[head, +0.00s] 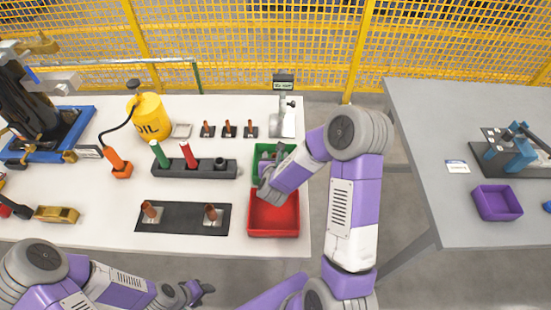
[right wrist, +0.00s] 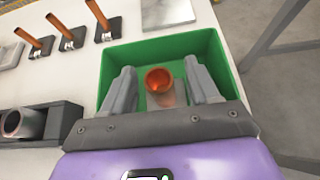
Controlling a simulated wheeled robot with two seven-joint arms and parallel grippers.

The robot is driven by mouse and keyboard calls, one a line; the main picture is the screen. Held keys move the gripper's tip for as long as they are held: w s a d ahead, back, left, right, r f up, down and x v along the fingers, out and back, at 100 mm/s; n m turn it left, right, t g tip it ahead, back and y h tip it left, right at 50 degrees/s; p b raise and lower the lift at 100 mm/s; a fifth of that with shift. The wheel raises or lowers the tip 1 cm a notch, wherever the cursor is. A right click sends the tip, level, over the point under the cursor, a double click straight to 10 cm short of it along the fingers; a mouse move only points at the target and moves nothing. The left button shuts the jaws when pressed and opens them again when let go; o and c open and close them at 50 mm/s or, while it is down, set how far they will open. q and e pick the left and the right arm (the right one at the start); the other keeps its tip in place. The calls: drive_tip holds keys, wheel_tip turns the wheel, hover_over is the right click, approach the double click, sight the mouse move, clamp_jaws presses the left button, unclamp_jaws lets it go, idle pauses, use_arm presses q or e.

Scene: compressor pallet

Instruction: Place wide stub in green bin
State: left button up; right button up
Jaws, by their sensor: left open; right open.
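The green bin (head: 262,150) stands near the right edge of the white table; its walls also show in the right wrist view (right wrist: 140,50). My right gripper (head: 266,185) reaches down into it and partly hides it. In the right wrist view the fingers (right wrist: 160,85) are open. A short copper-coloured stub (right wrist: 158,80) with a round open end shows between them, inside the bin's outline. I cannot tell whether the fingers touch it or whether it rests on the bin floor. My left gripper (head: 200,290) is open and empty, low in front of the table.
A red bin (head: 274,222) adjoins the green bin in front. A black holder (head: 200,170) with a green and a red tube stands to the left. Several copper tubes on small bases stand behind it. A grey table (head: 430,150) with a purple bin (head: 497,203) is at right.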

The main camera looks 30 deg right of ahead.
drive_tip(key=shift+r+p, duration=0.35)
drive_tip(key=shift+p, duration=0.1)
drive_tip(key=shift+r+p, duration=0.4)
drive_tip(key=shift+p, duration=0.15)
drive_tip(key=p+v, duration=1.1)
drive_tip(key=p, duration=0.2)
drive_tip(key=shift+s+a, duration=0.25)
drive_tip(key=shift+s, duration=0.1)
